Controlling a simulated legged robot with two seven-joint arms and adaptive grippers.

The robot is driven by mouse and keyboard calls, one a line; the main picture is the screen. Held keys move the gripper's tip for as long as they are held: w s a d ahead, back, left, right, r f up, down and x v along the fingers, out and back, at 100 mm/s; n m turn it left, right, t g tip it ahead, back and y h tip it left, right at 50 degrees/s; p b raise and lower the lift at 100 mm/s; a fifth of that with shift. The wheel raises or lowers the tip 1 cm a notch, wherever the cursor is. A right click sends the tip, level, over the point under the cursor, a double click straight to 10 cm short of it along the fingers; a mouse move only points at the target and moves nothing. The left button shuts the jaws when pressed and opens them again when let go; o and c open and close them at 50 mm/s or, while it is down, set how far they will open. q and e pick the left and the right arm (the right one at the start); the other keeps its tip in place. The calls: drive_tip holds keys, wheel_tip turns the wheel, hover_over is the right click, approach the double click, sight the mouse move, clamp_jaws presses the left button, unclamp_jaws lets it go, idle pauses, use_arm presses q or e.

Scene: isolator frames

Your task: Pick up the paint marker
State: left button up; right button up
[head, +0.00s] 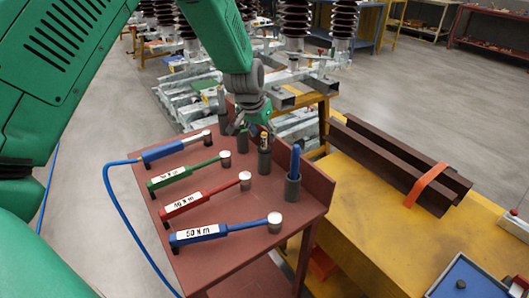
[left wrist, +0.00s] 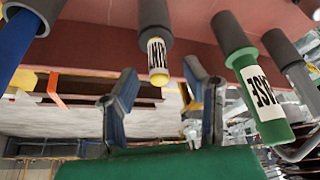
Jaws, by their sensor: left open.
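The paint marker, a slim stick with a yellow end and a black-and-white label, stands in a dark cup in the head view (head: 265,141). In the left wrist view the marker (left wrist: 157,58) hangs upside down in the picture, its lower part hidden in its cup (left wrist: 154,16). My left gripper (head: 240,122) is open and empty, just left of the marker in the head view. In the left wrist view its two fingers point toward the marker, which shows between their tips; contact cannot be told. My right gripper is not in view.
A green labelled tube (left wrist: 262,108) stands in a neighbouring cup. A blue item (head: 295,160) stands in another cup.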

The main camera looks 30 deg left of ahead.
use_arm(q)
drive_tip(key=shift+x, duration=1.2)
drive_tip(key=shift+d+r, duration=0.1)
drive_tip(key=shift+r, duration=0.15)
drive_tip(key=shift+c, duration=0.8)
drive_tip(key=shift+d, duration=0.1)
clamp_jaws()
